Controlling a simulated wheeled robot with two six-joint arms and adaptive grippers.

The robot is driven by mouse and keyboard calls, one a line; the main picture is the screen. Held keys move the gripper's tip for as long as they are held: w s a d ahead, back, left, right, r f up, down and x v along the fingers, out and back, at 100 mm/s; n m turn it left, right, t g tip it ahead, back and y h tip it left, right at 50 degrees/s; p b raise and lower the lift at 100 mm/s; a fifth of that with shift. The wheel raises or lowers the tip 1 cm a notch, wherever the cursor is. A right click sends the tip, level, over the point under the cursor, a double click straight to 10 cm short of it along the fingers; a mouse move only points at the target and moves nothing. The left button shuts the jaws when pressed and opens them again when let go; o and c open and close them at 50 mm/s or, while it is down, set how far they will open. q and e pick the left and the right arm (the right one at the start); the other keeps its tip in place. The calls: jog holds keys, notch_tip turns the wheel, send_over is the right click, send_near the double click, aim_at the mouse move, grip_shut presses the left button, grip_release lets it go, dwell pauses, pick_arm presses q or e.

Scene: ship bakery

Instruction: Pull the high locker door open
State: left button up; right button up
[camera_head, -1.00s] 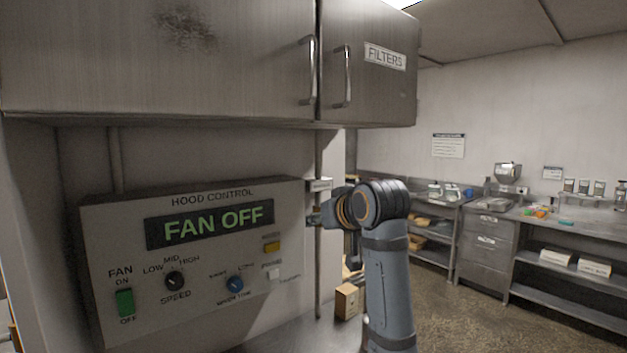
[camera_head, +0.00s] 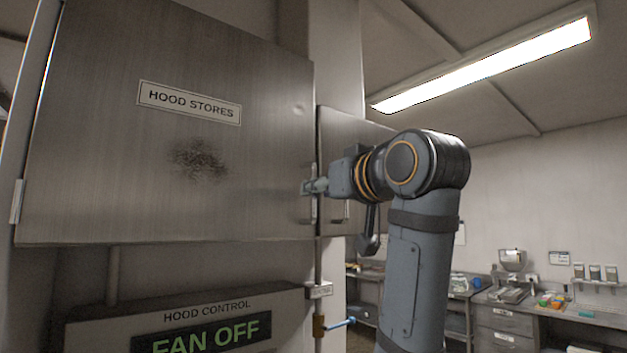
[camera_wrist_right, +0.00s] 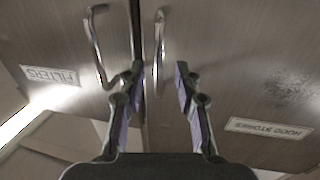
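The high locker door (camera_head: 130,130), labelled HOOD STORES, is a brushed steel panel that looks closed. It also shows upside down in the right wrist view (camera_wrist_right: 230,60). Its vertical bar handle (camera_wrist_right: 158,50) is near its right edge. My right gripper (camera_head: 310,187) is at this handle in the head view, hiding its middle. In the right wrist view the two fingers (camera_wrist_right: 160,78) are apart, with the handle's lower part between them and gaps on both sides. My left gripper is not in view.
The FILTERS door (camera_head: 345,135) with its own handle (camera_wrist_right: 97,50) adjoins on the right; one finger is close to that handle in the wrist view. The hood control panel (camera_head: 100,335) is below. A workbench (camera_head: 500,310) stands at the back right.

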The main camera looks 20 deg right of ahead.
aim_at(314, 213)
jog(key=w, duration=0.2)
jog(key=w+p, duration=0.1)
jog(key=shift+w+a, duration=0.2)
jog(key=shift+w, duration=0.2)
jog(key=shift+s, duration=0.1)
jog(key=shift+c, duration=0.5)
grip_shut()
jog(key=shift+f, duration=0.1)
